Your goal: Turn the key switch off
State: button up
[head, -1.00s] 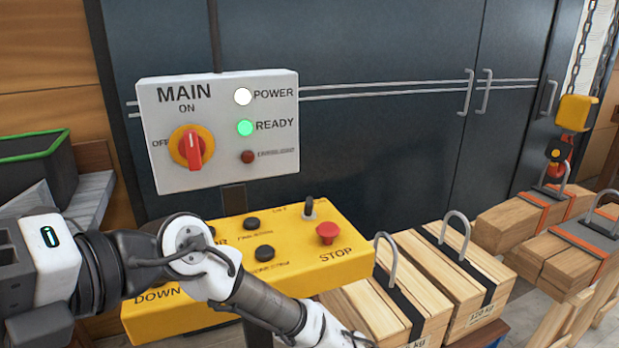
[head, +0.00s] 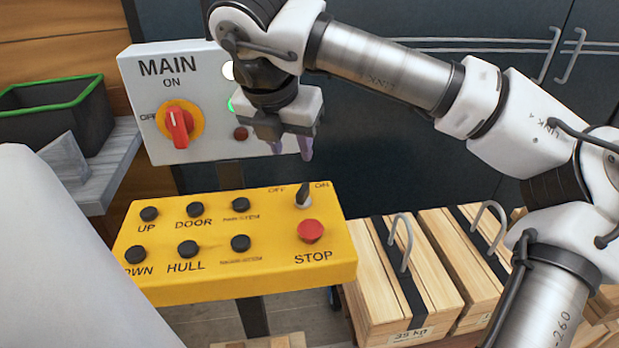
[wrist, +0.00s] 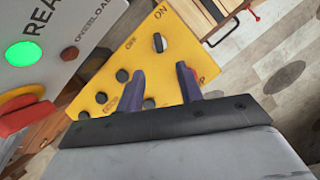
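The key switch (head: 304,198) is at the upper right of the yellow control box (head: 190,284), above the red STOP button. Its dark key stands up between the printed words OFF on the left and ON on the right; I cannot tell exactly which way it is turned. The key switch also shows in the wrist view (wrist: 159,42), beyond the fingertips. My gripper (head: 291,150) hangs above the key switch, fingers pointing down and apart from it. In the wrist view my gripper (wrist: 160,70) is open, with nothing between its two purple fingers.
The red STOP button (head: 311,231) sits just below the key switch, and several black buttons are to the left. Behind stands the grey MAIN panel (head: 200,70) with a red rotary handle (head: 178,127) and a lit green READY lamp (wrist: 23,53). Wooden weights (head: 385,300) stand at right.

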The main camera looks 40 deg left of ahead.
aim_at(302, 190)
jog(key=p+x, duration=0.1)
jog(key=x, duration=0.5)
jog(key=p+x, duration=0.2)
jog(key=x, duration=0.5)
jog(key=shift+s+a+f, duration=0.15)
jog(key=shift+s+f, duration=0.05)
jog(key=shift+c, duration=0.5)
grip_shut()
